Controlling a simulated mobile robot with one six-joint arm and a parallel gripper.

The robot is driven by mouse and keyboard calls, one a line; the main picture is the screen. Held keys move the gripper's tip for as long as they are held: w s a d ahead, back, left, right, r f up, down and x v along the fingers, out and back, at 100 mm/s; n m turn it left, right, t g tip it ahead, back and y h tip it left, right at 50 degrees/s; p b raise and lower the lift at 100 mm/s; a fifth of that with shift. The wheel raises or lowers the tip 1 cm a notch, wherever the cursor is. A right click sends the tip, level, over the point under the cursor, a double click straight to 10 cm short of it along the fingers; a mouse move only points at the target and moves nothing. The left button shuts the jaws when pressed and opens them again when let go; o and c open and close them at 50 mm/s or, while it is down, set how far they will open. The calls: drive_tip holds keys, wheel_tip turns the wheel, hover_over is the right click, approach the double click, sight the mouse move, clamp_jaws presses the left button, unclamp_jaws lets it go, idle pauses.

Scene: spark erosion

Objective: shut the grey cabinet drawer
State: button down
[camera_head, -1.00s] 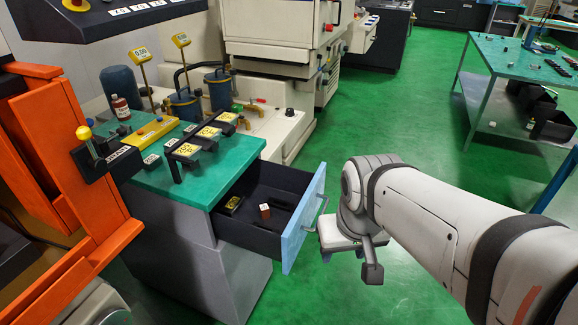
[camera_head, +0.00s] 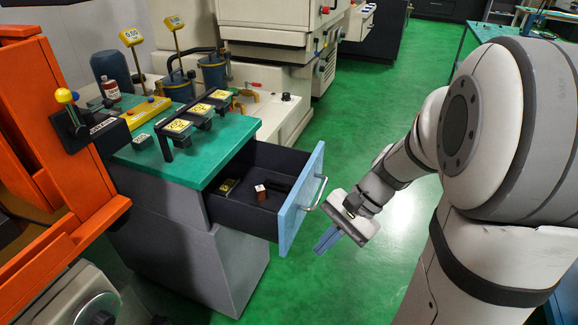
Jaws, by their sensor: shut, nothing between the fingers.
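The grey cabinet (camera_head: 172,230) stands left of centre with a green top. Its drawer (camera_head: 240,213) is pulled out to the right, with a dark inside, a light blue front (camera_head: 301,202) and a metal handle (camera_head: 318,193). Inside lie a small brown block with a white top (camera_head: 260,192), a yellowish-black item (camera_head: 229,187) and a dark item. My gripper (camera_head: 325,243) is shut and empty, with blue-grey fingers pointing down and left. It is to the right of the drawer front, near the handle, and appears apart from it.
On the green top (camera_head: 228,148) are a black rack with yellow labels (camera_head: 188,125), a red-brown bottle (camera_head: 111,88) and a yellow bar (camera_head: 146,112). An orange frame (camera_head: 45,130) stands at the left. Green floor (camera_head: 345,105) is clear behind the drawer.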

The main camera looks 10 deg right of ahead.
drive_tip(key=w+d+f+m+t+y+b, duration=0.3)
drive_tip(key=w+d+f+m+y+b, duration=0.1)
drive_tip(key=w+f+m+y, duration=0.25)
drive_tip(key=m+t+y+b, duration=0.2)
drive_tip(key=m+t+b, duration=0.1)
drive_tip(key=m+t, duration=0.5)
approach(298, 212)
drive_tip(key=shift+h, duration=0.25)
drive_tip(key=b+x, duration=0.1)
drive_tip(key=x, duration=0.4)
drive_tip(key=shift+w+a, duration=0.55)
drive_tip(key=shift+a, duration=0.2)
drive_tip(key=shift+w, duration=0.1)
